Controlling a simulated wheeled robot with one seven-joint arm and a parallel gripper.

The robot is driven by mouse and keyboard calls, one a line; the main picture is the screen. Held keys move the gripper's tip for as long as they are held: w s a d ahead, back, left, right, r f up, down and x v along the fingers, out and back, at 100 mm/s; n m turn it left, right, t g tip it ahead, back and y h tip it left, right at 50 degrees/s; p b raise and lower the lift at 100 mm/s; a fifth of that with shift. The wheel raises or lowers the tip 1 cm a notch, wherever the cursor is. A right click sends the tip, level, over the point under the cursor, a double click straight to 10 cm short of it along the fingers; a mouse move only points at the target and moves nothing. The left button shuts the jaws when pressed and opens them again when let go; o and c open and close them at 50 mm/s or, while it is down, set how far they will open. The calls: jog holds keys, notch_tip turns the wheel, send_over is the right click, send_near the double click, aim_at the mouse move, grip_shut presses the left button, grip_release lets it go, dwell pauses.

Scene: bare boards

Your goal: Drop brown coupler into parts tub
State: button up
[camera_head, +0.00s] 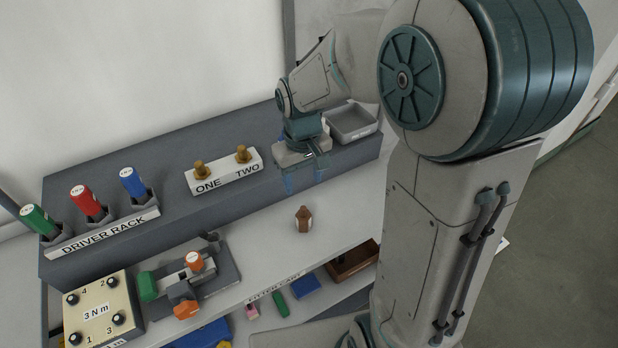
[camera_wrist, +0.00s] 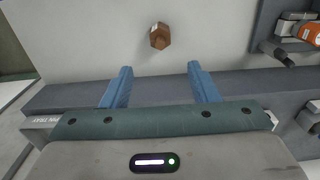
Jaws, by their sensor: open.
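The brown coupler (camera_head: 303,220) stands alone on the pale bench top, in front of the dark raised ledge. In the wrist view the coupler (camera_wrist: 159,37) lies beyond my fingertips, roughly centred between them. My gripper (camera_head: 305,181) has its blue fingers apart and empty, above the bench and behind the coupler; the fingers also show in the wrist view (camera_wrist: 158,72). No container carries a readable parts tub label. A grey open tray (camera_head: 352,136) sits on the ledge's right end, and a brown bin (camera_head: 358,262) is on the lower shelf; I cannot tell which is the tub.
A driver rack (camera_head: 105,232) with green, red and blue drivers stands on the ledge. A ONE/TWO block (camera_head: 224,178) holds two brass pieces. A clamp fixture (camera_head: 190,280) and a 3 Nm plate (camera_head: 97,310) are front left. The bench around the coupler is clear.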

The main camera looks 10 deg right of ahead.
jog(key=s+d+r+m+t, duration=0.1)
jog(key=s+d+r, duration=0.2)
jog(key=s, duration=0.3)
jog(key=s+d+r+m+t, duration=0.2)
jog(key=s+d+r, duration=0.1)
jog(key=s+r, duration=0.2)
jog(key=shift+s+r, duration=0.25)
jog(key=shift+s, duration=0.8)
jog(key=shift+s+m, duration=0.3)
jog(key=shift+s, duration=0.05)
jog(key=c, duration=0.4)
